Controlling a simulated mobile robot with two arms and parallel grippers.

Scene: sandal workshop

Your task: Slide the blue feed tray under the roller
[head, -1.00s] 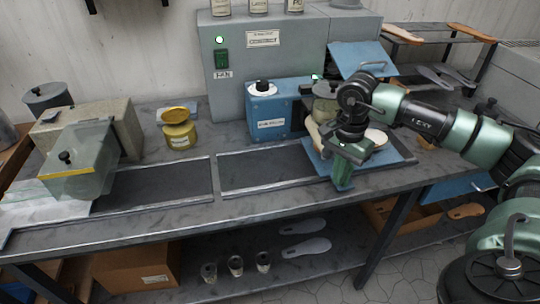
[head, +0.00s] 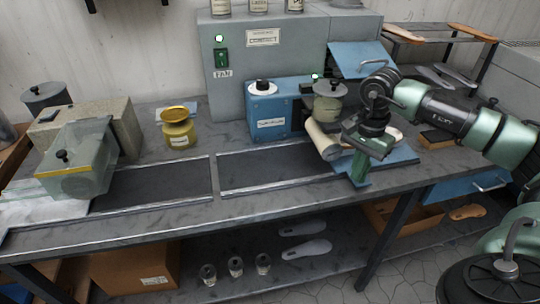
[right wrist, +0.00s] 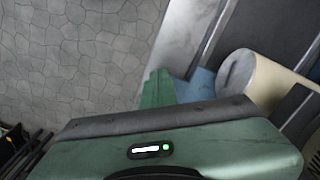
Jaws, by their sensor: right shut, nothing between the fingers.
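The blue feed tray (head: 403,157) lies on the bench to the right of the pale roller (head: 322,141). A pale sole shape on the tray is partly hidden by my right arm. My right gripper (head: 359,170) points down at the tray's left end, with its green fingers shut and empty. The fingers (right wrist: 158,88) also show in the right wrist view, beside a strip of the blue tray (right wrist: 203,84) and the end of the roller (right wrist: 262,78). I cannot tell whether the fingers touch the tray. My left gripper is not in view.
The blue roller machine (head: 276,108) stands behind the roller. A dark bench strip (head: 265,167) to the left is clear. A yellow pot (head: 179,130) and a clear-covered box (head: 78,165) stand farther left. A blue drawer (head: 470,186) is below right.

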